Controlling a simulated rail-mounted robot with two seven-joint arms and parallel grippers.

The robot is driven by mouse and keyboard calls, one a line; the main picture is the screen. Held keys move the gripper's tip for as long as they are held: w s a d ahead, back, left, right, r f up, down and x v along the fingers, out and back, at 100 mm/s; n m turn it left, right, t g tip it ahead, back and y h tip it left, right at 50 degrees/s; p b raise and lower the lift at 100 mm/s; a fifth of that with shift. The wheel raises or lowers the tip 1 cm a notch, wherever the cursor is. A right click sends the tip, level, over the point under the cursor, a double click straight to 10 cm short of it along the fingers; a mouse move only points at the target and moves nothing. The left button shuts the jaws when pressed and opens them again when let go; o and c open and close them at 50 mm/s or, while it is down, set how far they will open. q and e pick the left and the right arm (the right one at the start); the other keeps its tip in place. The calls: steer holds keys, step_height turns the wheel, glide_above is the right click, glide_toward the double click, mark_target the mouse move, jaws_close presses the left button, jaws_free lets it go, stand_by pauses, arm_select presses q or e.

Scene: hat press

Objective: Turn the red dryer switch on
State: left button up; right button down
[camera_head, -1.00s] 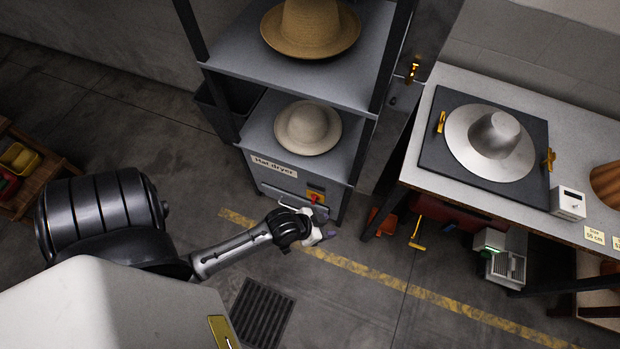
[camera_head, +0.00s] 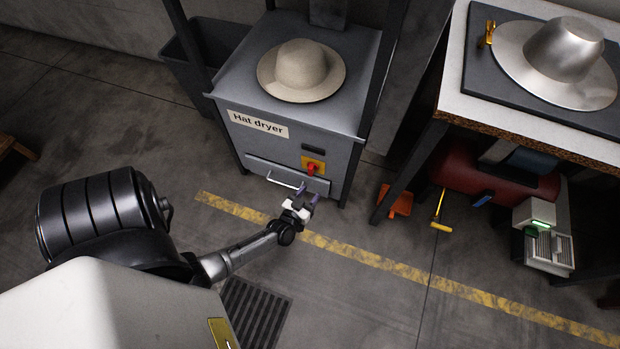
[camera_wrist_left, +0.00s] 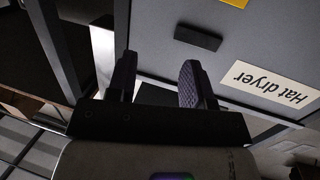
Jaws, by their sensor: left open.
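The red dryer switch (camera_head: 311,168) sits on a yellow plate (camera_head: 320,163) on the front of the grey hat dryer (camera_head: 345,155). My left gripper (camera_head: 308,194) is just in front of the dryer's lower front, a little below the switch, open and empty. In the left wrist view the two dark fingers of the gripper (camera_wrist_left: 158,85) are apart and point at the dryer front. That view shows the "Hat dryer" label (camera_wrist_left: 267,84), a dark slot (camera_wrist_left: 198,38) and a bit of the yellow plate (camera_wrist_left: 236,2) at the top edge. The switch itself is out of that view. My right gripper is not in view.
A felt hat (camera_head: 302,68) lies on top of the dryer. A drawer handle (camera_head: 284,181) sticks out low on its front. At right stands a table (camera_head: 450,90) with a metal hat form (camera_head: 560,60). The floor before the dryer is clear.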

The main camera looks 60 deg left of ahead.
mark_target(310, 171)
arm_select(q)
steer(key=s+a+f+n+g+y+b, duration=0.1)
steer(key=s+a+f+n+y+b, duration=0.2)
steer(key=f+b, duration=0.45)
steer(key=shift+m+y, duration=0.5)
steer(key=b+x, duration=0.1)
steer(key=x, duration=0.3)
steer(key=f+b+x, duration=0.1)
steer(key=x, duration=0.3)
steer(key=b+x, duration=0.1)
steer(key=x, duration=0.3)
steer(key=shift+a+f, duration=0.25)
steer(key=shift+w+a+r, duration=0.15)
steer(key=shift+w+a, duration=0.35)
steer(key=shift+w, duration=0.05)
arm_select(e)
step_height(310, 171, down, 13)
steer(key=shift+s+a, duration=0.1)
arm_select(q)
jaws_close()
